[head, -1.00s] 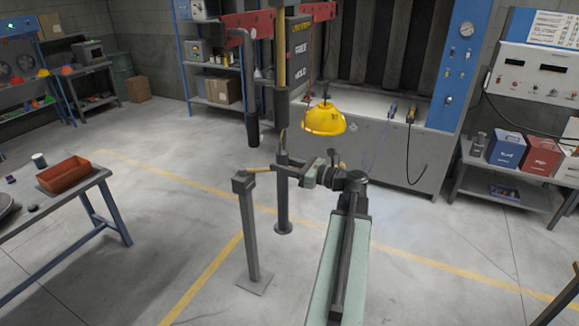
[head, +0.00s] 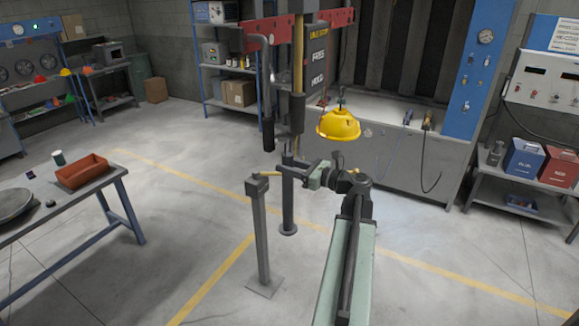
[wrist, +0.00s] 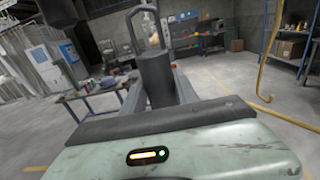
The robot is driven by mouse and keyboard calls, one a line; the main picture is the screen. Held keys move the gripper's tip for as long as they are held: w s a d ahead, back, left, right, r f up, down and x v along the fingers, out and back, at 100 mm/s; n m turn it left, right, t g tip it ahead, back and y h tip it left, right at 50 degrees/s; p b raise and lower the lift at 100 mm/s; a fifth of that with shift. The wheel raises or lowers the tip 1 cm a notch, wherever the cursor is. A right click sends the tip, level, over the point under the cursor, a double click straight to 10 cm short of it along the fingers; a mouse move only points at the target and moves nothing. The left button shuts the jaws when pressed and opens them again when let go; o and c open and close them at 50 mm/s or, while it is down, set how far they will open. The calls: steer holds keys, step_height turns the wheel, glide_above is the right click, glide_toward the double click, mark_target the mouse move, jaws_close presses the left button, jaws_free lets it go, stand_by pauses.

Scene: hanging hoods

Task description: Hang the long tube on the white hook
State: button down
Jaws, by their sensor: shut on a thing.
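My gripper (head: 297,172) is shut on the upper part of a dark grey upright tube (head: 288,208). In the wrist view the dark tube head (wrist: 155,75), with a wire loop (wrist: 147,28) on top, stands between my two fingers. In the head view the tube runs down to a round foot near the floor; I cannot tell whether it bears on the floor. A dark hanging tube (head: 268,130) and a thicker hanging pole (head: 298,60) come down just above and behind my gripper. I cannot make out the white hook for certain.
A yellow hood (head: 338,124) hangs close right of my gripper. A grey post (head: 262,235) with a square base stands just left of the tube. A red beam (head: 262,32) crosses above. A table (head: 110,178) with a red tray (head: 82,171) is at left. The floor between is clear.

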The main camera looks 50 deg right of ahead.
steer(key=shift+w+a+r, duration=0.1)
steer(key=shift+w+r, duration=0.1)
steer(key=shift+r, duration=0.15)
steer(key=shift+w, duration=0.15)
steer(key=shift+x, duration=1.05)
steer(key=shift+w, duration=0.1)
steer(key=shift+p+x, duration=0.3)
steer(key=shift+x, duration=1.1)
steer(key=shift+f+b, duration=1.2)
steer(key=shift+b, duration=0.05)
steer(key=shift+r, duration=0.1)
steer(key=c, duration=0.9)
jaws_free()
steer(key=shift+o, duration=0.2)
